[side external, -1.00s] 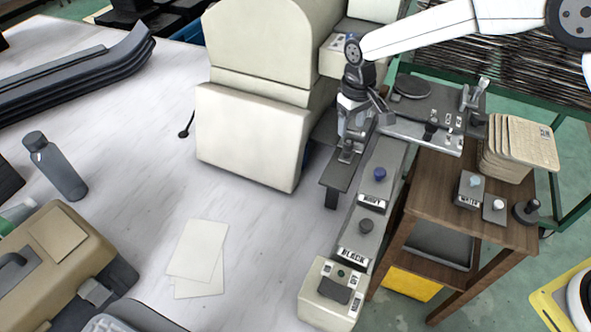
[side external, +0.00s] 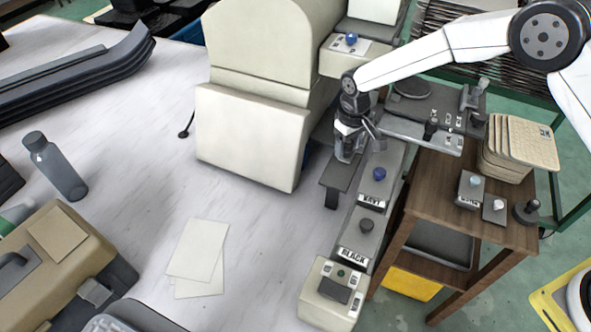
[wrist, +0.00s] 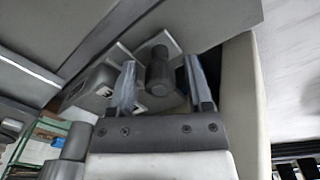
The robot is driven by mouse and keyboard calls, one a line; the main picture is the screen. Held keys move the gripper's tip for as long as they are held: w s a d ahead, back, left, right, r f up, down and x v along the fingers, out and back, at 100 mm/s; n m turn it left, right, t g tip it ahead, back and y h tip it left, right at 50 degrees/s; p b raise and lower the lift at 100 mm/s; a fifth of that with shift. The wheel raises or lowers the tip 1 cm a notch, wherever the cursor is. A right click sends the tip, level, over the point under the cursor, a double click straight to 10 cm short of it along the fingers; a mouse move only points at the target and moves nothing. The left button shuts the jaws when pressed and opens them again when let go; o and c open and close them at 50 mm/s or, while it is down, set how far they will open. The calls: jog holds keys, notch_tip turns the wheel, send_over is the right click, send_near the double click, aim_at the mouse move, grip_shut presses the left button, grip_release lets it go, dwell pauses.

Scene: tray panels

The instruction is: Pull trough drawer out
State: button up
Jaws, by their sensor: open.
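A grey round knob (wrist: 159,72) on a pale square plate sits between my open fingers in the wrist view; it looks like a pull handle, and no finger clearly touches it. My gripper (wrist: 162,88) is around the knob with a gap visible on the right. In the side view my gripper (side external: 346,157) is low beside the cream machine (side external: 252,125), at its right side. A grey ledge (side external: 338,175), possibly the trough drawer, lies just below my fingers; its join to the machine is hidden. I cannot tell for certain which part is the drawer.
Grey panels with a blue knob (side external: 379,174) and a dark knob (side external: 366,226) run close along the right of my gripper. A wooden stand (side external: 410,205) is beyond them.

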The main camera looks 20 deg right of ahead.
jog(key=c, duration=0.9)
jog(key=shift+o, duration=0.2)
